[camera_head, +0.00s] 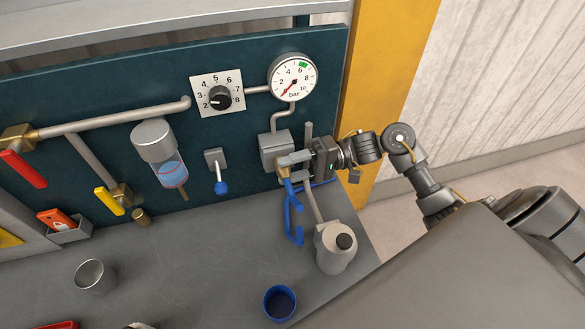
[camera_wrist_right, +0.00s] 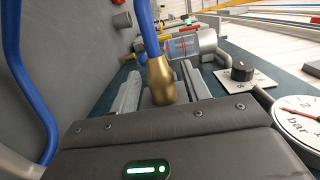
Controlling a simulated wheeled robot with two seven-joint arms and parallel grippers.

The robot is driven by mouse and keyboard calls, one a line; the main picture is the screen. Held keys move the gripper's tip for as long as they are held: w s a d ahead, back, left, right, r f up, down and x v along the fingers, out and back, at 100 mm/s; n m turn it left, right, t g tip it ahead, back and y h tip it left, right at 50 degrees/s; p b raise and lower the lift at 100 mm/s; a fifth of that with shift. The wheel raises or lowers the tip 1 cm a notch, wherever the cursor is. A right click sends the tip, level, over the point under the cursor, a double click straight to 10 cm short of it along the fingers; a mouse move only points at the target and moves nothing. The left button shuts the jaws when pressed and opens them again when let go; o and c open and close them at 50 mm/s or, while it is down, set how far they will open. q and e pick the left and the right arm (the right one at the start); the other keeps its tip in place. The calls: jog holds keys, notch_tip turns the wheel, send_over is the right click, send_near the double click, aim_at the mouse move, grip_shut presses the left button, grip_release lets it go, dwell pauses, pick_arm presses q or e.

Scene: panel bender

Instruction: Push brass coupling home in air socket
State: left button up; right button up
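The brass coupling (camera_head: 283,171) sits at the end of a blue hose, just below the grey air socket block (camera_head: 276,150) on the teal panel. My right gripper (camera_head: 289,167) is at the coupling, its fingers on either side. My left gripper is not in view.
A pressure gauge (camera_head: 293,77) and a dial (camera_head: 218,95) are above the socket. A blue-tipped lever (camera_head: 219,178) is to the left. A grey canister (camera_head: 335,247), blue cup (camera_head: 279,303) and metal cup (camera_head: 95,277) stand on the bench (camera_head: 190,255). The bench middle is clear.

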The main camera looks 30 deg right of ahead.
jog(key=shift+o, duration=0.4)
jog(key=shift+s+d+f, duration=0.1)
jog(key=shift+d, duration=0.25)
jog(key=s+d+b, duration=0.1)
jog(key=d+b, duration=0.2)
jog(key=d, duration=0.7)
jog(key=shift+s+b, duration=0.35)
jog(key=shift+s, duration=0.05)
